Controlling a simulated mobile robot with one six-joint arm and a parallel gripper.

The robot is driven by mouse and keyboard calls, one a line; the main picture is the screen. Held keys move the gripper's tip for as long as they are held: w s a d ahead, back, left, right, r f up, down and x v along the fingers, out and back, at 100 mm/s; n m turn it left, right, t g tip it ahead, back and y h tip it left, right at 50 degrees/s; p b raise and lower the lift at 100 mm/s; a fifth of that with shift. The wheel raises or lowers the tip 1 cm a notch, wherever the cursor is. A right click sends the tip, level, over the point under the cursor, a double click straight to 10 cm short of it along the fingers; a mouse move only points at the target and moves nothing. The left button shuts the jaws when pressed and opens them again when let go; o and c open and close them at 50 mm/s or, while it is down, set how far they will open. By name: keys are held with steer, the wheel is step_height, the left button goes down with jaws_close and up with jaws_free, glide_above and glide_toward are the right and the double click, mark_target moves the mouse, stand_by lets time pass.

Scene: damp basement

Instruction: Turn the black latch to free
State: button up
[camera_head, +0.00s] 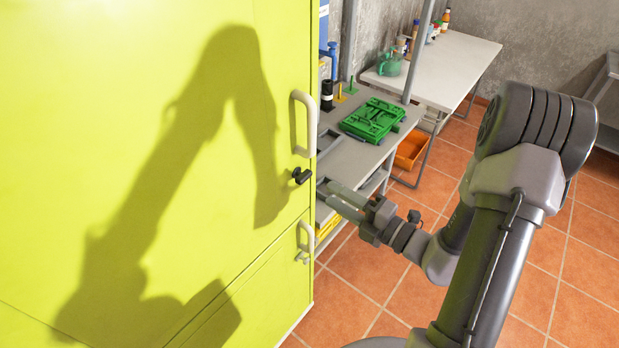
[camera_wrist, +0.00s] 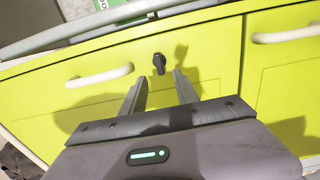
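The black latch (camera_head: 301,175) sits on the yellow-green cabinet door (camera_head: 150,60), just below a pale bar handle (camera_head: 307,120). In the wrist view the black latch (camera_wrist: 159,63) is a small dark knob standing out from the panel, a little beyond the fingertips and roughly between them. My gripper (camera_head: 334,196) is to the right of the latch in the head view, pointing at the door, apart from it. In the wrist view my gripper (camera_wrist: 159,76) is open, with nothing between its two fingers.
A second pale handle (camera_head: 306,236) with a grey latch (camera_head: 302,257) is on the panel below. A grey shelf with a green tool case (camera_head: 373,119) stands beside the cabinet, close behind my gripper. A white table (camera_head: 450,65) is farther back.

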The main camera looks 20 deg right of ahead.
mark_target(307, 179)
steer(key=x, duration=0.8)
steer(key=shift+w, duration=0.15)
jaws_close()
